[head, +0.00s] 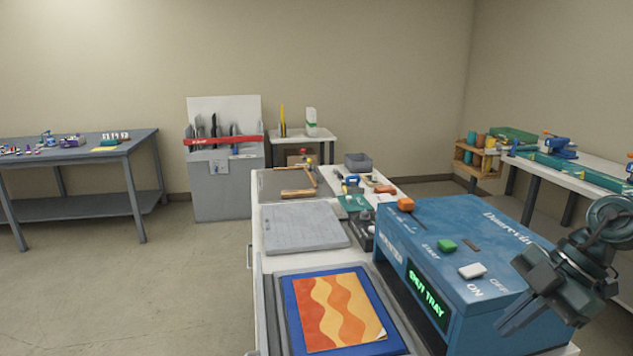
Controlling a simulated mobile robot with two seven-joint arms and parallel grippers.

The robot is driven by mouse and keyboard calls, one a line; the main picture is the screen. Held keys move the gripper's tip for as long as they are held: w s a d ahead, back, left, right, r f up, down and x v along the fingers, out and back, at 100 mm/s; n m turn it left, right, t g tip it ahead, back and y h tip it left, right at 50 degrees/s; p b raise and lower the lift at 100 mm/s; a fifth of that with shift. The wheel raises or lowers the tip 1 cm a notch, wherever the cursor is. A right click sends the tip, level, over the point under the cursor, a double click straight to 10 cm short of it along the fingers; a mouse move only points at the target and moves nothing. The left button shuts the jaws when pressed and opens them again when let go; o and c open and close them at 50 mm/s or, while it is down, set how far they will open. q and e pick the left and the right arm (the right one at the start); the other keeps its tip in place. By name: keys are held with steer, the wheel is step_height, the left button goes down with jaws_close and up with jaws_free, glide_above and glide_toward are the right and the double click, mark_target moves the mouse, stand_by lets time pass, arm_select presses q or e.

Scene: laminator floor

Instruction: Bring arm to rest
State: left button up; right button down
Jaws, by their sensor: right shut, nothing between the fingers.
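My right gripper (508,325) is at the lower right, in front of the right side of the blue laminator (465,228). Its fingers are shut and empty, pointing down and to the left. It is not clear whether they touch the laminator. The laminator has an orange knob, a green button and a white switch on top, and its green display reads "SHUT TRAY". A tray with a blue border (292,312) lies in front of it, holding an orange and yellow wavy-patterned sheet (342,309). My left gripper is out of view.
A grey flat board (303,229) lies behind the tray on the white bench. Further back are a wood-handled frame (298,192) and a grey bin (358,162). Side tables stand left (75,143) and right (590,168). The floor at left is clear.

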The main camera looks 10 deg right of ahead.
steer(key=s+a+f+m+t, duration=0.2)
steer(key=f+m+t, duration=0.4)
steer(key=f, duration=0.4)
steer(key=s+a+f+m+t, duration=0.1)
steer(key=a+f+m+t, duration=0.2)
steer(key=f+m+t, duration=0.55)
steer(key=s+a+f+m+g+h, duration=0.2)
steer(key=s+a+f+g, duration=0.3)
steer(key=s+a+f, duration=0.3)
steer(key=a+f+h, duration=0.1)
steer(key=a+f, duration=0.2)
steer(key=a, duration=0.2)
steer(key=shift+a+f, duration=0.3)
steer(key=shift+a, duration=0.05)
